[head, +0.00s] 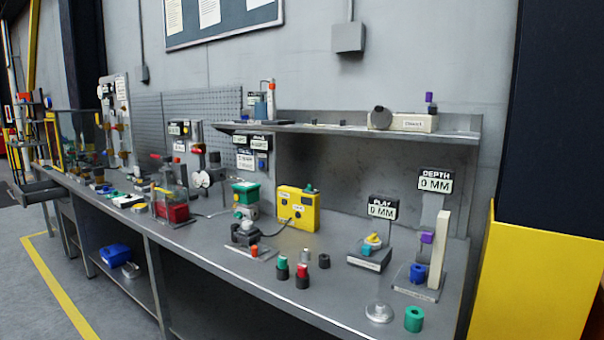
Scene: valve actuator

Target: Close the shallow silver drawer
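A shallow grey, silvery drawer or tray (40,189) juts out from the front of the long workbench (215,252) at the far left of the head view. It looks pulled out over the aisle. It is small and far off, so I cannot make out its handle or contents. My gripper is not in view.
The bench top holds valve parts, a yellow box (298,208), a red-based device (172,208) and small cylinders. A lower shelf holds a blue item (115,255). A yellow cabinet (535,285) stands at right. Grey floor with a yellow line (58,285) lies open at left.

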